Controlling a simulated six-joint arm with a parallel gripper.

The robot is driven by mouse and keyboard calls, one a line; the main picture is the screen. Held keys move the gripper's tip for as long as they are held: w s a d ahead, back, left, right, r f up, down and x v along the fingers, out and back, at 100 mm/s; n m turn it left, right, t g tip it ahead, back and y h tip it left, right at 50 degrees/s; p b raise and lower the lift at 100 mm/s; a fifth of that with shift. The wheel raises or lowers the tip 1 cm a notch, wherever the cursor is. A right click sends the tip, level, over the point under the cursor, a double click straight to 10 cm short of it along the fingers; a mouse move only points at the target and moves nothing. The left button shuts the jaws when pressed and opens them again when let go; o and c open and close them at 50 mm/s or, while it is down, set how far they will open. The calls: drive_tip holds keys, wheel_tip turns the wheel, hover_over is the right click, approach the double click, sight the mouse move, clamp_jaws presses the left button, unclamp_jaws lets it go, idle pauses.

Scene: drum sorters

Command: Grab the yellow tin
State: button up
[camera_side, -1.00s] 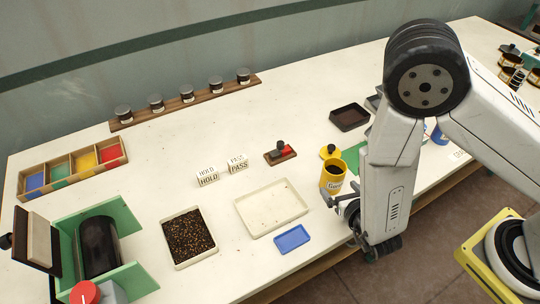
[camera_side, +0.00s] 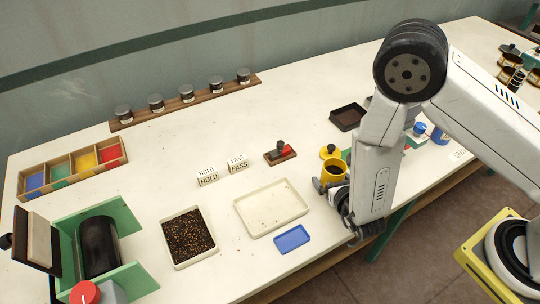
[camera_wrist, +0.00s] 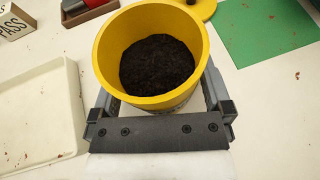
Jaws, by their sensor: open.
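The yellow tin (camera_side: 334,170) stands upright on the white table, open at the top, with dark grounds inside. It also fills the top middle of the wrist view (camera_wrist: 199,65). Its yellow lid (camera_side: 330,152) lies just behind it. My gripper (camera_side: 329,188) is open and low at the tin, on its near side. In the wrist view its two fingers (camera_wrist: 160,95) reach along the left and right of the tin, which sits between them. The tin's lower part is hidden, and I cannot tell whether the fingers touch it.
A red-and-black stamp (camera_side: 280,153) and PASS block (camera_side: 238,165) stand behind. A green mat (camera_wrist: 265,32) lies right of the tin.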

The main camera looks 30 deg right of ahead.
drive_tip(key=shift+c, duration=0.2)
drive_tip(key=c, duration=1)
drive_tip(key=shift+c, duration=0.2)
drive_tip(key=shift+r, duration=0.4)
wheel_tip(320, 180, up, 9)
idle(1.1)
drive_tip(key=shift+r, duration=0.1)
idle(0.9)
